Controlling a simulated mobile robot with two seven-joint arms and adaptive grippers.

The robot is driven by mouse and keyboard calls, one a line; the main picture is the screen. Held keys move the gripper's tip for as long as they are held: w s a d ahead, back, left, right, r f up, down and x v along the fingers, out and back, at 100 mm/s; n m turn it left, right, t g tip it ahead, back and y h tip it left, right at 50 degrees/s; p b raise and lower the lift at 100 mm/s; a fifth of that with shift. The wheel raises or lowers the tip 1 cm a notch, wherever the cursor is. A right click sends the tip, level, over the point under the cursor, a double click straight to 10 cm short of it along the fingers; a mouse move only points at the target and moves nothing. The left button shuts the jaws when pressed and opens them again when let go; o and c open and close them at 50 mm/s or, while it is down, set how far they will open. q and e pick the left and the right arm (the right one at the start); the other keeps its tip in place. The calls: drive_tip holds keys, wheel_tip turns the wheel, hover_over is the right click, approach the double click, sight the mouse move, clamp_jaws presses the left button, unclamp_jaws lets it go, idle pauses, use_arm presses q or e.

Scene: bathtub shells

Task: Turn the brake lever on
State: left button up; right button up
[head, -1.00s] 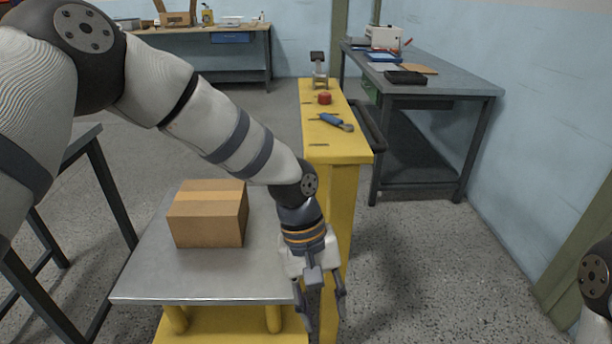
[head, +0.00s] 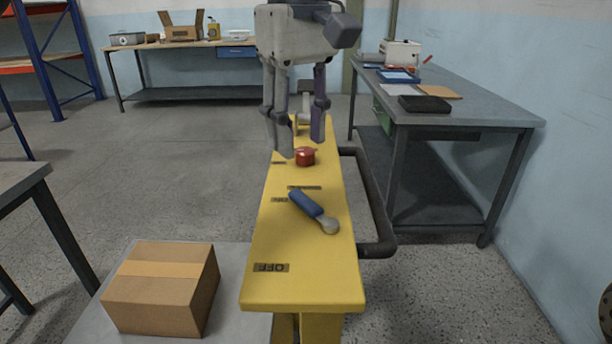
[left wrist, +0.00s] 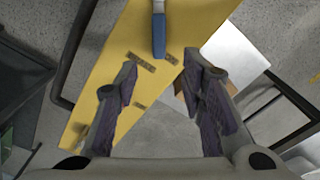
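The brake lever (head: 307,205) has a blue handle and a round metal pivot end. It lies on the yellow console top (head: 263,235), its handle pointing away and left from the pivot, close to a small dark label (head: 280,199). A label reading OFF (head: 271,267) is at the console's near left edge. My left gripper (head: 301,145) is open and empty, above the console beyond the lever, near the red button (head: 305,156). In the left wrist view the blue handle (left wrist: 159,35) shows past the open fingers. My right gripper is out of view.
A cardboard box (head: 162,288) sits on a grey metal surface left of the console. A dark pipe rail (head: 378,215) runs along the console's right side. A workbench (head: 470,115) stands at the right. The space above the lever is clear.

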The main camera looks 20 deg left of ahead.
sight(301, 196)
use_arm(q)
wheel_tip(301, 196, down, 9)
drive_tip(key=shift+w+b, duration=0.1)
drive_tip(key=shift+b, duration=0.3)
clamp_jaws()
